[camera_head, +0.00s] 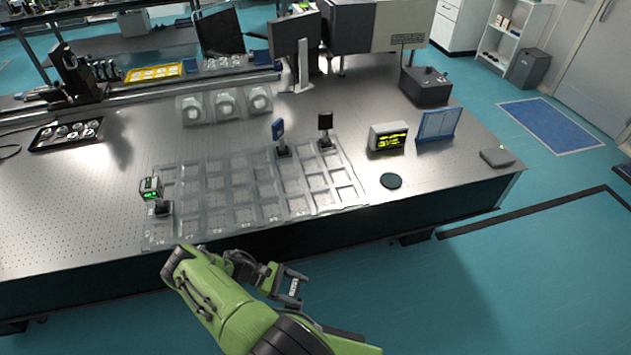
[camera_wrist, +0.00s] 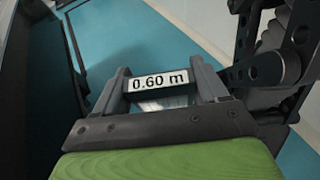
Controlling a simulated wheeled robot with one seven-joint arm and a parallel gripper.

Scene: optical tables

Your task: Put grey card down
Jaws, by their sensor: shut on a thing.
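My gripper (camera_head: 289,288) is out in front of the table's near edge, over the floor. In the wrist view it (camera_wrist: 165,88) is shut on a dark labelled block (camera_wrist: 128,88) whose white face reads "0.60 m". A pale patch shows just below the block, between the fingers. I cannot tell whether the block belongs to the grey card; no separate grey card is clear. A clear gridded tray (camera_head: 245,217) lies along the table's near side. On it stand a small green-lit display (camera_head: 151,187), a blue plate on a stand (camera_head: 278,129) and a dark plate on a stand (camera_head: 325,121).
Right of the tray are a dark round disc (camera_head: 391,181), a yellow-text display box (camera_head: 388,137), a blue panel (camera_head: 438,124) and a small grey box (camera_head: 496,157). Behind it is a holder with white round parts (camera_head: 226,102). Many tray compartments are empty.

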